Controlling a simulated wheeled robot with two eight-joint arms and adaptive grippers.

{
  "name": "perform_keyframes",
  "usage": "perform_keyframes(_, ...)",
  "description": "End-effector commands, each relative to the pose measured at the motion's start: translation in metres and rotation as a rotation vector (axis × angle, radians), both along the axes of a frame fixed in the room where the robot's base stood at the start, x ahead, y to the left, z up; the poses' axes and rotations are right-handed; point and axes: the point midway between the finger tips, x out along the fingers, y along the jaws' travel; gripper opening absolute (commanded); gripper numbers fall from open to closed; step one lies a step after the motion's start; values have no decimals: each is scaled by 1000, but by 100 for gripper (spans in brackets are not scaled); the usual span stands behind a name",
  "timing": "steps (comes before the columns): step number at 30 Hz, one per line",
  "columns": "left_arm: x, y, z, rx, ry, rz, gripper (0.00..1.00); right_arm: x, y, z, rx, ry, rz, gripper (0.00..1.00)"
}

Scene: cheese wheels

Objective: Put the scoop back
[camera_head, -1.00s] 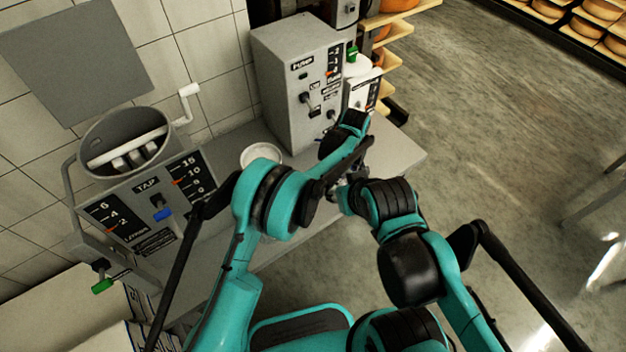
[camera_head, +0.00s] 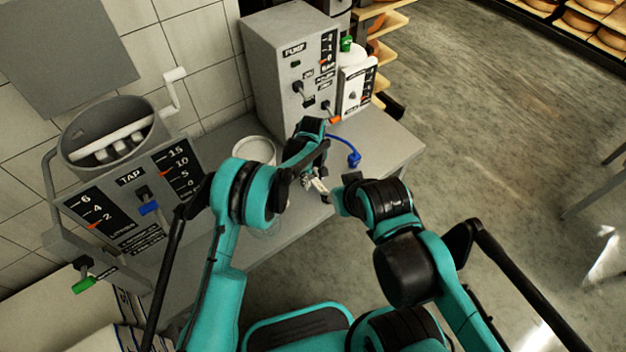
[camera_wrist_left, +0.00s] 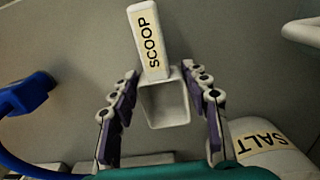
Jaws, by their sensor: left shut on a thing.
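The white scoop (camera_wrist_left: 165,103) shows in the left wrist view, with a square hollow cup and a handle labelled SCOOP pointing up in the picture. My left gripper (camera_wrist_left: 160,72) is shut on it, with a finger on each side of the cup. In the head view my left gripper (camera_head: 308,181) is over the front of the grey bench, and a pale piece of the scoop (camera_head: 321,187) shows beside it. A white tub labelled SALT (camera_wrist_left: 258,152) is at the lower right of the wrist view.
A round white container (camera_head: 254,150) stands on the bench (camera_head: 385,137) left of my left gripper. The grey pump box (camera_head: 284,75) stands behind. A blue fitting on a hose (camera_head: 353,159) lies to the right. The tap vat (camera_head: 110,195) is at the left.

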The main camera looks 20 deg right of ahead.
Motion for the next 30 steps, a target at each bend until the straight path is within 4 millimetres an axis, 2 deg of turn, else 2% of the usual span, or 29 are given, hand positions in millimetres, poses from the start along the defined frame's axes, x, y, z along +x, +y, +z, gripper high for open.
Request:
perform_keyframes(8, 0, 0, -3, 0, 0, 0, 18, 0, 0, -3, 0, 0, 0, 40)
perform_keyframes(9, 0, 0, -2, 0, 0, 0, 54, 0, 0, -2, 0, 0, 0, 40)
perform_keyframes(11, 0, 0, -2, 0, 0, 0, 67, 0, 0, -2, 0, 0, 0, 40)
perform_keyframes(20, 0, 0, -1, 0, 0, 0, 67, 0, 0, -1, 0, 0, 0, 40)
perform_keyframes(23, 0, 0, 6, 0, 0, 0, 67, 0, 0, 4, 0, 0, 0, 40)
perform_keyframes(26, 0, 0, 22, 0, 0, 0, 67, 0, 0, 9, 0, 0, 0, 40)
perform_keyframes(30, 0, 0, 54, 0, 0, 0, 67, 0, 0, 20, 0, 0, 0, 40)
